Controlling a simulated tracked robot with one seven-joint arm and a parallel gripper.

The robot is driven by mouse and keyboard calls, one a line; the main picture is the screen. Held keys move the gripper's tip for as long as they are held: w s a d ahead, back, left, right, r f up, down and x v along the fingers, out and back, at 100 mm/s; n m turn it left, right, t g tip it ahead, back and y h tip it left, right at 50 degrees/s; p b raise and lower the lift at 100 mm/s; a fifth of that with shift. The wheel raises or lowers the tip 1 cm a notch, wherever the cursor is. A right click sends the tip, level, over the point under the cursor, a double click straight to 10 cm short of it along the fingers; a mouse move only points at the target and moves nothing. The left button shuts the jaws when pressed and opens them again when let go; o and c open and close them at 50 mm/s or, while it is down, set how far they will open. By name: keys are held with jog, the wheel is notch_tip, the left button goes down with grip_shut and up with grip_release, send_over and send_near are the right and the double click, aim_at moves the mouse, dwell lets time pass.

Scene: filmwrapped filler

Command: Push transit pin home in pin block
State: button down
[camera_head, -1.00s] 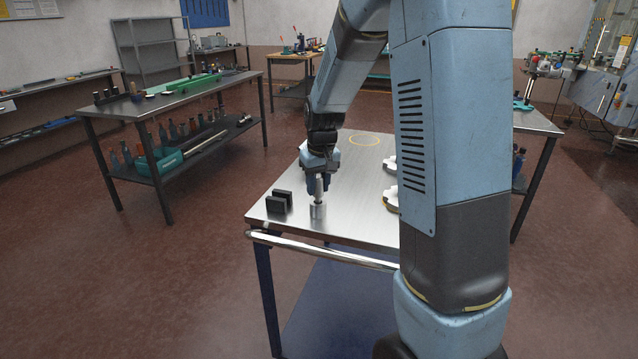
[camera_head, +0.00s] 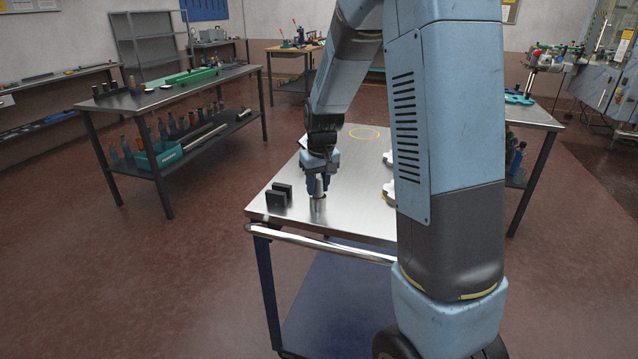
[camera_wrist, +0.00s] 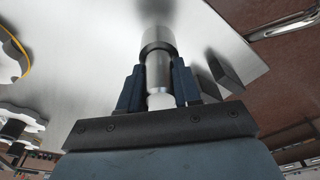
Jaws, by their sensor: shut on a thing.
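The silvery pin block (camera_head: 318,205) stands upright as a short cylinder on the steel table, near its front left edge. The transit pin (camera_head: 319,187), a grey metal rod, stands upright over it between my fingers. My gripper (camera_head: 318,190) points down and is shut on the pin. In the wrist view the two blue fingers (camera_wrist: 158,88) flank the pin (camera_wrist: 157,70), whose pale end shows near the gripper body. The wider pin block (camera_wrist: 158,40) lines up with its far end. I cannot tell how deep the pin sits in it.
Two black blocks (camera_head: 279,196) stand close to the left of the pin block. White lobed parts (camera_head: 388,190) lie to the right, partly hidden by my arm. A yellow ring (camera_head: 364,134) marks the far tabletop. A rail (camera_head: 320,243) runs along the front edge.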

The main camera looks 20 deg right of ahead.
jog(key=shift+f, duration=0.1)
jog(key=c, duration=0.7)
grip_release()
jog(key=shift+o, duration=0.2)
jog(key=o, duration=0.4)
jog(key=shift+o, duration=0.2)
jog(key=shift+r, duration=3.95)
